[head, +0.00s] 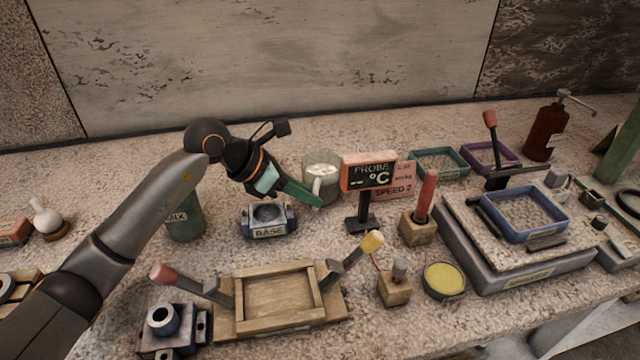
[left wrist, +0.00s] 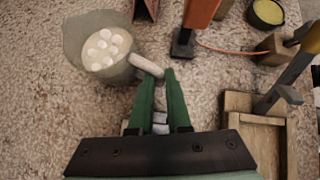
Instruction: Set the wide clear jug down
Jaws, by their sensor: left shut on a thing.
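Whether the jug's base touches the counter is hard to tell. My right gripper is not in view.
The probe display (head: 369,178) stands close at the jug's right. A block marked BASE (head: 269,229) is in front, left of the jug. A green tray (head: 437,160) and a purple tray (head: 484,156) lie farther right. The counter behind the jug is clear.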

